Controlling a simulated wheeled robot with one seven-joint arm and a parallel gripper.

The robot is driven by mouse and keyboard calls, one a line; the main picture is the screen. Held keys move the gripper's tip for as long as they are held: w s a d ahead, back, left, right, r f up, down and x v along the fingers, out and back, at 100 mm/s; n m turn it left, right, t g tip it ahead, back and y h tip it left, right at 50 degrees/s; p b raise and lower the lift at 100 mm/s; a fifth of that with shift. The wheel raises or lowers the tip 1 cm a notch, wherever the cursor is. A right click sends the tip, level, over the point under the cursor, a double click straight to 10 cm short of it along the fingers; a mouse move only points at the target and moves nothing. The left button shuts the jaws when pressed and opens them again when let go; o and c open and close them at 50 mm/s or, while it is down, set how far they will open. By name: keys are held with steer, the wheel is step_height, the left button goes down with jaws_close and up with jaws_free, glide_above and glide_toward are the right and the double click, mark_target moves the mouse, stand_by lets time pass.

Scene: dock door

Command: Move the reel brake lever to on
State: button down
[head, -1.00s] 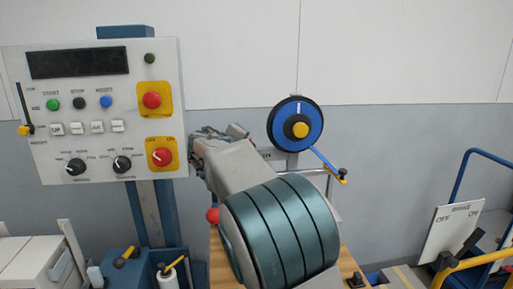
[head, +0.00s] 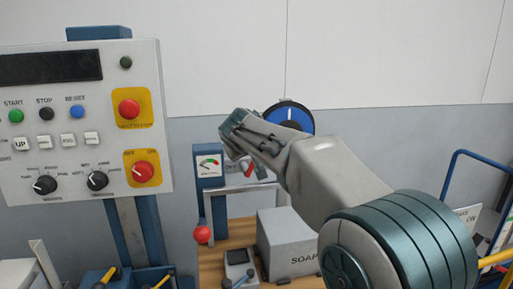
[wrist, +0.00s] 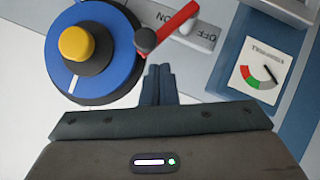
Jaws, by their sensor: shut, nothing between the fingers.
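The red lever (wrist: 178,25) has a dark round knob (wrist: 146,40) at its end and lies across a pale plate (wrist: 203,36) marked ON and OFF. I cannot tell which mark it is set to. In the head view the red lever (head: 250,171) shows just below my gripper (head: 236,138), partly hidden by it. In the wrist view my gripper (wrist: 158,72) has its fingers shut together and empty, with the tips a little below the knob. A blue disc (wrist: 93,45) with a yellow knob is to their left.
A tension gauge (wrist: 255,73) is right of the fingers in the wrist view. A control panel (head: 80,150) stands at left in the head view.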

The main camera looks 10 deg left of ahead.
steer(key=shift+w+d+r+p, duration=0.1)
steer(key=shift+d+r+p, duration=0.15)
steer(key=shift+r, duration=0.15)
steer(key=shift+w+d+r+p, duration=0.1)
steer(key=shift+r+p, duration=0.1)
steer(key=shift+r, duration=0.15)
steer(key=w+r+v, duration=0.1)
steer(key=r+v, duration=0.1)
steer(key=v, duration=1.1)
steer(key=shift+w+a+r, duration=0.15)
steer(key=shift+w+a, duration=0.1)
steer(key=shift+a, duration=0.1)
